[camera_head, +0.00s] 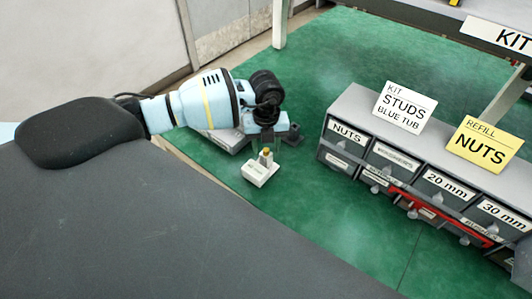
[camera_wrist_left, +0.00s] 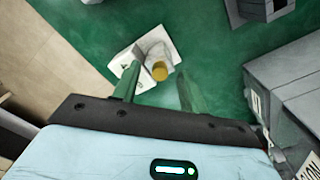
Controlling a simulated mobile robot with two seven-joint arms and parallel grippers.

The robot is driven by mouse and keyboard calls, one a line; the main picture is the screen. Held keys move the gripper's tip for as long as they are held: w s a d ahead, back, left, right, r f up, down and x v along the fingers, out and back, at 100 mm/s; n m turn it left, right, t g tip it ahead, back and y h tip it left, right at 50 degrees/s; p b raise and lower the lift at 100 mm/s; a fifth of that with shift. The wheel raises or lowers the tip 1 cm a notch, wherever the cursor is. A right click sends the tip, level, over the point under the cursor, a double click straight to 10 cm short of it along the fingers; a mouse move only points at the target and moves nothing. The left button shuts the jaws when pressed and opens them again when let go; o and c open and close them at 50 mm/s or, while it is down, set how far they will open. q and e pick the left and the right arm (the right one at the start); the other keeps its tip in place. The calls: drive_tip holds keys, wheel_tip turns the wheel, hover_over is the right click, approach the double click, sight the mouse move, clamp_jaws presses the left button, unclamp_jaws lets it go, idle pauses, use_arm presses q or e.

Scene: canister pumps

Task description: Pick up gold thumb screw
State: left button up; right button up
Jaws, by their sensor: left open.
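The gold thumb screw (camera_head: 266,150) stands on top of a small white block (camera_head: 260,174) with a label, on the green mat. In the left wrist view the round gold head of the screw (camera_wrist_left: 160,71) shows on a pale post of the block (camera_wrist_left: 132,62). My left gripper (camera_wrist_left: 156,90) is open, and its two green fingers point toward the block. In that view the screw head lies between the lines of the fingers, just beyond their tips. In the head view my left gripper (camera_head: 265,143) is close above the screw. I cannot tell whether it touches. My right gripper is not in view.
A grey drawer cabinet (camera_head: 345,110) stands right of the block, with a "STUDS" card (camera_head: 404,107) and a yellow "NUTS" card (camera_head: 484,145) on top. A red object (camera_head: 440,217) lies along its front. The green mat (camera_head: 340,235) is clear in front of it.

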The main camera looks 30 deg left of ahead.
sight(266, 150)
use_arm(q)
drive_tip(key=shift+f, duration=0.1)
clamp_jaws()
idle(0.3)
wheel_tip(266, 150, up, 10)
idle(0.5)
